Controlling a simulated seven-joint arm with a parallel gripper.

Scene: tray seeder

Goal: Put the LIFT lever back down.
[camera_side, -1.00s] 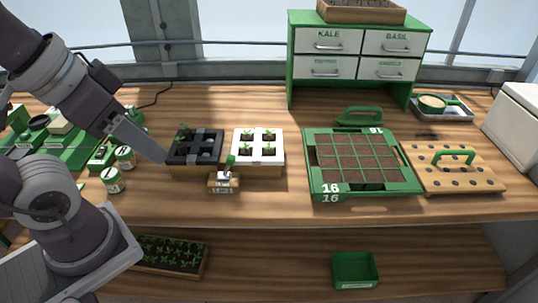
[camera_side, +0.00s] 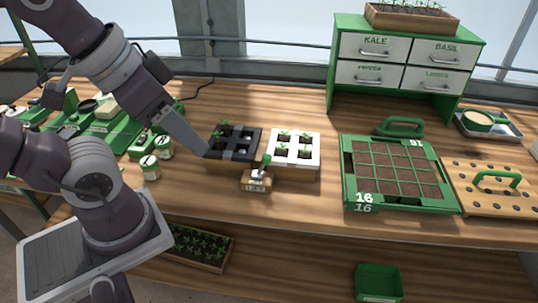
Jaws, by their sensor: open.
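The LIFT lever (camera_side: 266,161) has a green knob on a short stalk and stands raised, leaning slightly right, on a small wooden block with a label (camera_side: 256,185). The block sits at the front of the black and white seedling cell trays. My gripper (camera_side: 206,153) is seen edge-on at the left end of the black tray (camera_side: 213,150). It is open, with no object visible in it, and points down to the right, to the left of the lever and apart from it. The gap between its fingers is hidden from this side.
The white tray (camera_side: 318,150) stands close behind and right of the lever. Two small jars (camera_side: 150,168) stand left of it. A green seed tray marked 16 (camera_side: 349,200) lies further right. Bare wood lies between the lever and the table's front edge.

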